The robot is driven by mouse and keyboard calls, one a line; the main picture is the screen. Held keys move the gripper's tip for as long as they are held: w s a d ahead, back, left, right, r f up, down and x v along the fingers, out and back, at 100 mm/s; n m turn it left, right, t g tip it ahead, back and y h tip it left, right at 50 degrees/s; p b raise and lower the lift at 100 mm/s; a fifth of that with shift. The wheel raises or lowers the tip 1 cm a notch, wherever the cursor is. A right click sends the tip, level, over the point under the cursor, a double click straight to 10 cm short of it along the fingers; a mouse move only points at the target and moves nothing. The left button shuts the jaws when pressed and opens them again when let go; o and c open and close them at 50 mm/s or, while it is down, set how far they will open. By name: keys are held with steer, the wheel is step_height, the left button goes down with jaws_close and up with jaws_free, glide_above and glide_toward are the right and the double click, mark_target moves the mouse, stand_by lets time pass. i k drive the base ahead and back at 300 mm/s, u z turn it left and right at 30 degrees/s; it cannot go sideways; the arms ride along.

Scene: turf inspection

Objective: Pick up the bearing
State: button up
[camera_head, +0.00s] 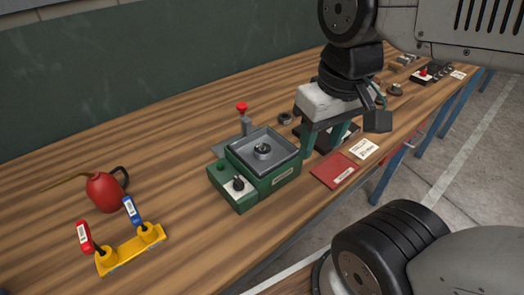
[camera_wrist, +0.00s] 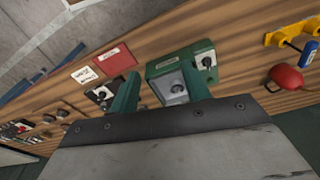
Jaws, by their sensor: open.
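A green bench device (camera_head: 247,195) stands on the wooden bench, with a grey square tray on top. A small dark ring-shaped part, which looks like the bearing (camera_head: 262,150), sits in the middle of that tray. It also shows small in the wrist view (camera_wrist: 177,89), close to one finger. My gripper (camera_head: 325,138) is open with nothing seen between its green fingers. It is above the bench, right of the green device and apart from the bearing. In the wrist view my gripper (camera_wrist: 160,90) has its fingers spread. Another dark ring (camera_head: 286,118) lies on the bench behind the device.
A red oil can (camera_head: 104,190) and a yellow holder (camera_head: 130,249) with red and blue handles are at left. A red booklet (camera_head: 335,170) and a white card (camera_head: 364,149) lie near the front edge.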

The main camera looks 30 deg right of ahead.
mark_target(262, 152)
steer(key=k, duration=0.5)
steer(key=z, duration=2)
steer(key=k, duration=0.65)
steer(key=u, duration=0.7)
steer(key=i, duration=0.5)
